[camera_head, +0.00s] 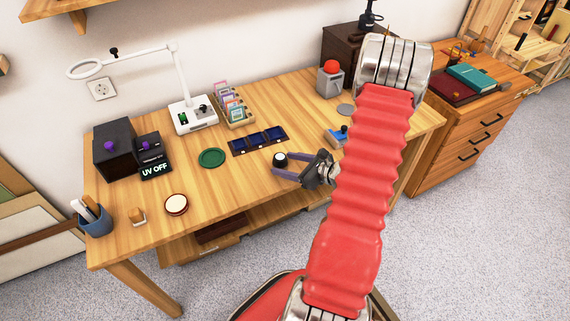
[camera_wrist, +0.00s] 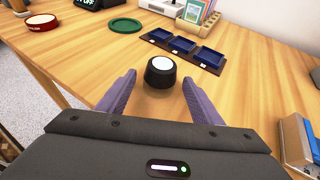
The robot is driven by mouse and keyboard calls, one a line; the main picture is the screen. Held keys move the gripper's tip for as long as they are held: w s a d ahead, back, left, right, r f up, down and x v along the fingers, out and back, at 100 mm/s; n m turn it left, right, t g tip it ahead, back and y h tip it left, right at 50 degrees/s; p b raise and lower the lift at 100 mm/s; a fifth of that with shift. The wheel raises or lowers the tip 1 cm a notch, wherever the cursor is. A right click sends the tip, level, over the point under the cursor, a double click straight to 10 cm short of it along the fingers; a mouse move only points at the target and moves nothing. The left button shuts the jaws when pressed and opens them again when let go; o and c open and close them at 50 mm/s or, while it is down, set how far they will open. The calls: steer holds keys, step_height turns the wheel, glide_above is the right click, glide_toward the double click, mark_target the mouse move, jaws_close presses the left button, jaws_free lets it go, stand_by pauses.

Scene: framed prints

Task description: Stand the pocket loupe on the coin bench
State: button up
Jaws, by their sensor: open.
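The pocket loupe is most likely the small black cylinder with a white top (camera_head: 280,159). It stands upright on the wooden coin bench (camera_head: 250,185), and it shows in the wrist view (camera_wrist: 161,76) just ahead of my palm. My gripper (camera_head: 282,165) is open and low over the bench. In the wrist view its two purple fingers (camera_wrist: 159,82) lie one on each side of the black cylinder, with gaps visible on both sides. I cannot tell how high the fingertips are above the bench.
A blue three-part tray (camera_head: 258,141) and a green round mat (camera_head: 212,158) lie behind the cylinder. A blue-topped block (camera_head: 337,136) is to the right. A red-rimmed disc (camera_head: 176,204) and a pen cup (camera_head: 94,218) are to the left. Bare wood lies between.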

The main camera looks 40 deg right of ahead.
steer(key=v, duration=1)
steer(key=shift+s+r, duration=0.2)
steer(key=shift+s, duration=0.1)
stand_by(0.4)
steer(key=w+a+r+n+g+y, duration=0.1)
steer(key=a+r+n+g, duration=0.3)
steer(key=a, duration=0.4)
steer(key=w+a+r+n+g+y, duration=0.1)
steer(key=a+r+n+g+y, duration=0.1)
steer(key=a+r+n, duration=0.35)
steer(key=w+a+r+n+g+y, duration=0.1)
steer(key=w+a+r+n+g, duration=0.1)
steer(key=a+n, duration=0.65)
steer(key=s+a+r+n+h, duration=0.6)
steer(key=s+a+r+n, duration=0.2)
steer(key=a+r+n, duration=0.4)
steer(key=shift+r+n+h, duration=0.3)
steer(key=shift+r+n, duration=0.45)
steer(key=shift+n, duration=1.15)
